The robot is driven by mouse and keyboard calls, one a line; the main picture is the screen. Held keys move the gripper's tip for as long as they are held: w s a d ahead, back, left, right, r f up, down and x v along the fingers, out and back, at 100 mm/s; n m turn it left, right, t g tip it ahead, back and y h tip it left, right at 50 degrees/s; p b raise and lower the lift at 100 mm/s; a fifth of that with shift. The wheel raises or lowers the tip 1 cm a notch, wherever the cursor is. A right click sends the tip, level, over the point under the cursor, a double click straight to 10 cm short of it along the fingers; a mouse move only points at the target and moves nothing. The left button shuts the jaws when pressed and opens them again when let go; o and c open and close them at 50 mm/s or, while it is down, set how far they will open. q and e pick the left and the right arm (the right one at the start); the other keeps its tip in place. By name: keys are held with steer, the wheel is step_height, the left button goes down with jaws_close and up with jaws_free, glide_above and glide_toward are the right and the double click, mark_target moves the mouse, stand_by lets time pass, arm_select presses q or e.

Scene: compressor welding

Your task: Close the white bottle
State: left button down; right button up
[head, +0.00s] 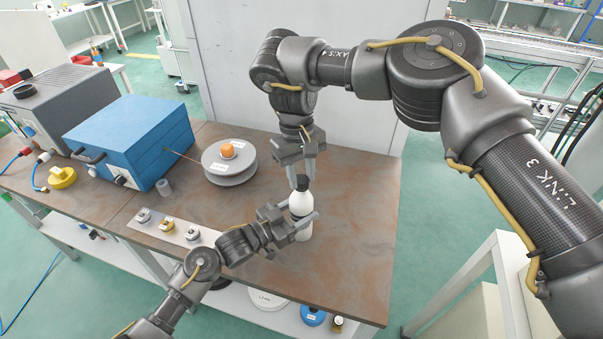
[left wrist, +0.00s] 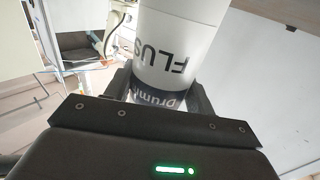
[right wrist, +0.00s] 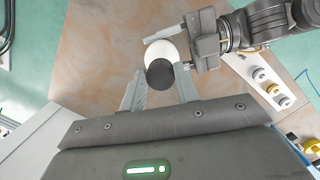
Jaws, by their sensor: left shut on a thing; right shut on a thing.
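The white bottle (head: 301,226) stands upright near the front of the brown workbench, with a black cap (head: 302,183) at its top. My left gripper (head: 298,222) is shut around the bottle's body from the left. In the left wrist view the bottle (left wrist: 180,50) fills the space between the fingers, its printed label upside down. My right gripper (head: 301,178) points down from above and is shut on the black cap. In the right wrist view the cap (right wrist: 160,74) lies between its fingertips, over the bottle's white shoulder (right wrist: 161,51). Whether the cap is fully seated is hidden.
A grey spool (head: 229,166) with an orange hub and a blue box (head: 130,140) stand behind left. A pale strip (head: 178,230) with small fittings lies left of the bottle. The bench (head: 360,210) is clear at right.

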steer(key=m+y, duration=0.1)
steer(key=m, duration=0.6)
steer(key=shift+s+a, duration=0.1)
steer(key=shift+a, duration=0.05)
steer(key=o, duration=0.9)
steer(key=shift+o, duration=0.2)
steer(key=shift+r, duration=2.25)
steer(key=shift+c, duration=0.4)
